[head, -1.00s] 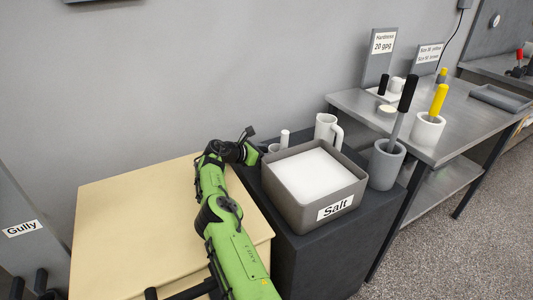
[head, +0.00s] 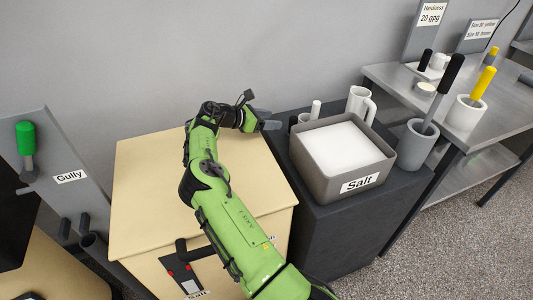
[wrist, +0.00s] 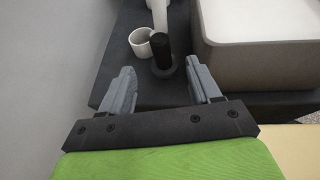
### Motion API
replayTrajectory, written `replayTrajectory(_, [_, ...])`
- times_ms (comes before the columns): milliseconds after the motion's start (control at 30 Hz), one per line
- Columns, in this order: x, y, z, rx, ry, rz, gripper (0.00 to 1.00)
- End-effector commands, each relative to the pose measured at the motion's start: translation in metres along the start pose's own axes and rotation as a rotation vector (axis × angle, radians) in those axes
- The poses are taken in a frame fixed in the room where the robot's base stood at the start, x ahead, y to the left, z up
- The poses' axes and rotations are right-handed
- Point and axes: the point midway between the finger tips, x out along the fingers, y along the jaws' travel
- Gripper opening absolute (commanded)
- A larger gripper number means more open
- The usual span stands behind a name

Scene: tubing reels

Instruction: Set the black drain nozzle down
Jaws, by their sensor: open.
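The black drain nozzle (wrist: 162,48) looks like a short dark cylinder with a grey ring at its lower end. It appears to stand on the dark cabinet top beside a small white cup (wrist: 140,42). In the head view the nozzle (head: 293,123) is a small dark shape just right of my gripper (head: 268,120). In the wrist view my gripper (wrist: 161,82) is open, with its two grey fingers apart and the nozzle showing in line with the gap, near or just beyond the fingertips. I cannot tell whether a finger touches it.
A grey Salt bin (head: 318,180) stands right of the nozzle on the dark cabinet (head: 330,230). A white cylinder (head: 316,108) and a white mug (head: 361,101) stand behind it. A grey pot (head: 415,148) is farther right. The beige cabinet top (head: 150,190) is clear beside my arm.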

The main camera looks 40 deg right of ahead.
Motion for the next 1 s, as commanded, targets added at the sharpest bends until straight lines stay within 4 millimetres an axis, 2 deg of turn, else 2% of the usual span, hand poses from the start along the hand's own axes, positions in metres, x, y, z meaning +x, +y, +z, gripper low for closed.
replayTrajectory(67, [0.001, -0.004, 0.005, 0.034, 0.020, -0.009, 0.62])
replayTrajectory(167, [0.001, -0.024, 0.027, 0.194, 0.120, -0.047, 0.62])
replayTrajectory(267, [-0.007, -0.057, 0.046, 0.441, 0.296, -0.113, 0.62])
replayTrajectory(367, [-0.029, -0.091, 0.054, 0.680, 0.494, -0.185, 0.62])
replayTrajectory(467, [-0.064, -0.124, 0.056, 0.874, 0.686, -0.258, 0.62])
replayTrajectory(667, [-0.157, -0.199, 0.056, 1.143, 1.028, -0.390, 0.62])
replayTrajectory(800, [-0.220, -0.268, 0.050, 1.260, 1.208, -0.458, 0.62])
replayTrajectory(900, [-0.252, -0.322, 0.039, 1.329, 1.297, -0.488, 0.62])
replayTrajectory(1000, [-0.268, -0.364, 0.023, 1.390, 1.345, -0.504, 0.62])
